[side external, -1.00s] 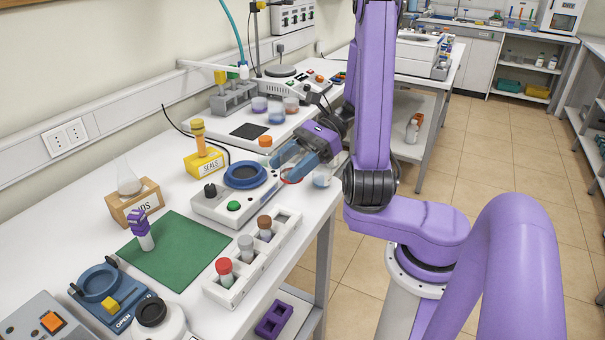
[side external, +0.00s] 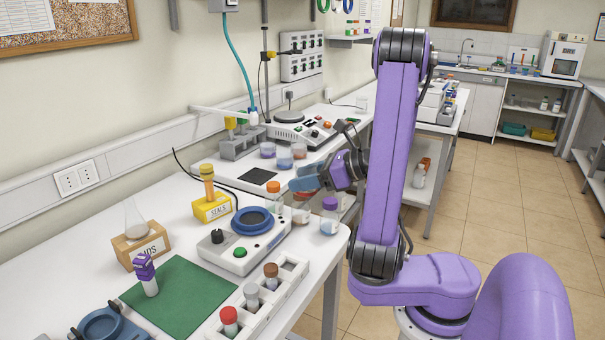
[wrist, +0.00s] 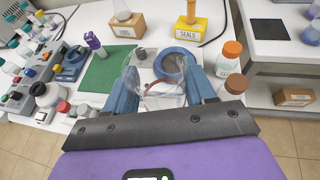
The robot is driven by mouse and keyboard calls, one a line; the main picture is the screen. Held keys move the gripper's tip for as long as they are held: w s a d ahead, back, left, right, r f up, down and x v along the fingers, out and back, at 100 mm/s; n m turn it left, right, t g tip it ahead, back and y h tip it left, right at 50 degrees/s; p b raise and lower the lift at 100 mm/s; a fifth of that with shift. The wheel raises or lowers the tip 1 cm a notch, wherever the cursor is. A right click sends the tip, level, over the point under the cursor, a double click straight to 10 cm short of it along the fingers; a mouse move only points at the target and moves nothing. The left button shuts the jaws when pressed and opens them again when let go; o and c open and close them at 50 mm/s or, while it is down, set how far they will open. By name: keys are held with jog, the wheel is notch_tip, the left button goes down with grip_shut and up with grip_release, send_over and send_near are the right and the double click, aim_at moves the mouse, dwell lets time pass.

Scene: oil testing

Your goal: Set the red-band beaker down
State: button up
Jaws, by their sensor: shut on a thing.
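The red-band beaker (wrist: 153,88) is clear glass. In the wrist view it is between the blue fingers of my gripper (wrist: 163,92), which is shut on it. The red band shows low on the glass. In the side view my gripper (side external: 305,182) is raised above the bench's right edge, behind several capped bottles; the beaker is hard to make out there. The white instrument with a round blue ring (side external: 252,222) stands to the left of my gripper. Through and beyond the glass, its blue ring (wrist: 180,65) shows in the wrist view.
Orange-capped (side external: 274,196), brown-capped (side external: 301,207) and purple-capped (side external: 330,216) bottles stand close below my gripper. A green mat (side external: 178,297), a white vial rack (side external: 258,305) and a yellow SEALS block (side external: 212,208) are nearby. Several beakers stand on the equipment behind.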

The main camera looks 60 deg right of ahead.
aim_at(305, 256)
jog(key=shift+f, duration=8.75)
jog(key=shift+f, duration=0.5)
jog(key=o, duration=1.1)
jog(key=shift+a, duration=0.1)
jog(key=shift+a, duration=0.15)
jog(key=v, duration=1.1)
jog(key=d+v, duration=0.1)
jog(key=v, duration=0.5)
jog(key=shift+s, duration=0.25)
